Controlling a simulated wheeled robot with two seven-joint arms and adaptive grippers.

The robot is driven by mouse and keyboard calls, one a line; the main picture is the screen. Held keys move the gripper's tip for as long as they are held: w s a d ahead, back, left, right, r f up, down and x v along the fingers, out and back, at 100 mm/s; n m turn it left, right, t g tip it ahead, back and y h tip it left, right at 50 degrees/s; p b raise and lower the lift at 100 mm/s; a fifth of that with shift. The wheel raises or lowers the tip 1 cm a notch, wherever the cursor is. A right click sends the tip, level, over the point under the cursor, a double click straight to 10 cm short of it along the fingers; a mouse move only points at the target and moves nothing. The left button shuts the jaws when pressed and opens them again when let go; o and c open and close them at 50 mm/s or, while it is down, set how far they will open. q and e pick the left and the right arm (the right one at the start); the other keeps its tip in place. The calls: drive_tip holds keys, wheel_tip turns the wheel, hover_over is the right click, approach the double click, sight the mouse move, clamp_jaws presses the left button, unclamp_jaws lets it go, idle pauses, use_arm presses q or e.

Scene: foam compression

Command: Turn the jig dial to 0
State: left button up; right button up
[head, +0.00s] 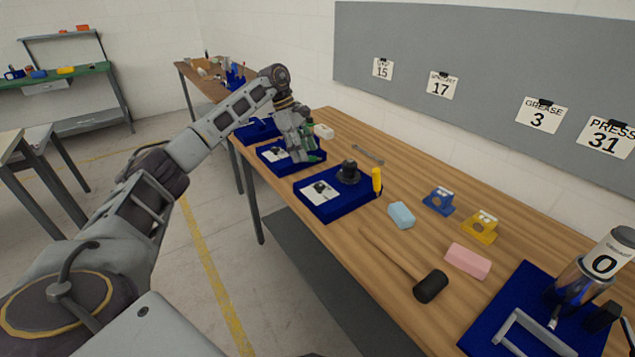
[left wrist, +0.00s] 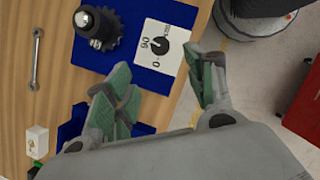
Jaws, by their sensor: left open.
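A blue jig (head: 330,208) on the bench carries a white dial plate (head: 328,196) with a black knob (head: 319,187). In the left wrist view the dial plate (left wrist: 172,68) shows "90" and "0" beside the knob (left wrist: 160,46); the knob's exact setting is too small to read. A black ribbed part (left wrist: 100,22) stands on the same jig. My left gripper (head: 303,150) is over a second, farther blue jig (head: 275,166), partly hiding it. In the left wrist view its fingers (left wrist: 163,92) are apart and empty, below the dial plate. My right gripper is not in view.
A yellow-handled tool (head: 377,180) stands beside the nearer jig. A wrench (head: 367,154) and a white box (head: 324,131) lie behind. A blue sponge (head: 401,215), a mallet (head: 430,287) and a pink block (head: 468,261) lie nearer. A blue press base (head: 490,318) is at right.

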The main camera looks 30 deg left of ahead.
sight(319, 185)
use_arm(q)
drive_tip(key=p+x, duration=0.1)
drive_tip(key=x, duration=0.9)
drive_tip(key=shift+d+f, duration=0.2)
drive_tip(key=shift+f, duration=0.1)
drive_tip(key=shift+w+d+f, duration=0.1)
drive_tip(key=shift+d+f, duration=0.1)
drive_tip(key=shift+f, duration=0.6)
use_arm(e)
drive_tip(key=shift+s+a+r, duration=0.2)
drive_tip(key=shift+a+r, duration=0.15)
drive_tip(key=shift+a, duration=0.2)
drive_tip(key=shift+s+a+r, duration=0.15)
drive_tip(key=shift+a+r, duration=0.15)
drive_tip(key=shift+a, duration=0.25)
use_arm(q)
drive_tip(key=c, duration=0.7)
drive_tip(key=shift+c, duration=1.5)
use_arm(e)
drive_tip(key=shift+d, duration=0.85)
